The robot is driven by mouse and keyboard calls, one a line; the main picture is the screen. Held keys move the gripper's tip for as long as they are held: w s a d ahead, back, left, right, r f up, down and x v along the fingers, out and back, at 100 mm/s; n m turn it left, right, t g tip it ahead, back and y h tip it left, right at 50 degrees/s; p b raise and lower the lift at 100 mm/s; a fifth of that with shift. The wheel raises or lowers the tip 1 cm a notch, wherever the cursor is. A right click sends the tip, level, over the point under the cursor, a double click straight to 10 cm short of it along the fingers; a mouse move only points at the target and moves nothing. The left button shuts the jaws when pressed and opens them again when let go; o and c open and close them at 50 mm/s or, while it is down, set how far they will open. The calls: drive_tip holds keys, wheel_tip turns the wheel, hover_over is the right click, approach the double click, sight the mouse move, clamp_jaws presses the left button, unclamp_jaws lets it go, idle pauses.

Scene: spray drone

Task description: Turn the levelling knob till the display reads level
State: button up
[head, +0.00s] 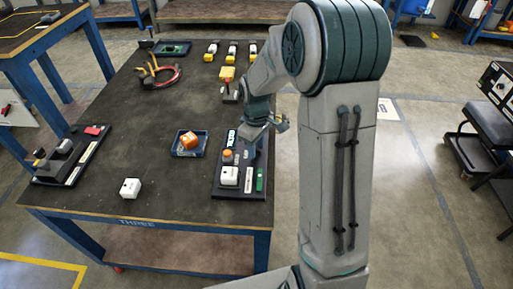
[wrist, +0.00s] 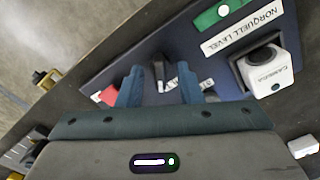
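A dark board (head: 240,192) at the table's right edge carries a label reading NORQUELL LEVEL (wrist: 240,33). Beside the label is a green strip (wrist: 222,13) with a pale round spot; it also shows in the head view (head: 259,180). A white block with a dark top (wrist: 268,75) sits on the board. My gripper (wrist: 159,88) is over the far part of the board, its two teal fingers apart. A narrow dark upright piece (wrist: 158,75), perhaps the knob, shows between the fingers with gaps at both sides. My gripper hides the surface below. I cannot read any display value.
Another board (head: 70,155) is at the table's left edge.

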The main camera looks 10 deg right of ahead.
drive_tip(key=shift+f, duration=0.15)
clamp_jaws()
drive_tip(key=shift+m, duration=0.3)
drive_tip(key=shift+m+p, duration=0.55)
drive_tip(key=shift+m, duration=2.05)
unclamp_jaws()
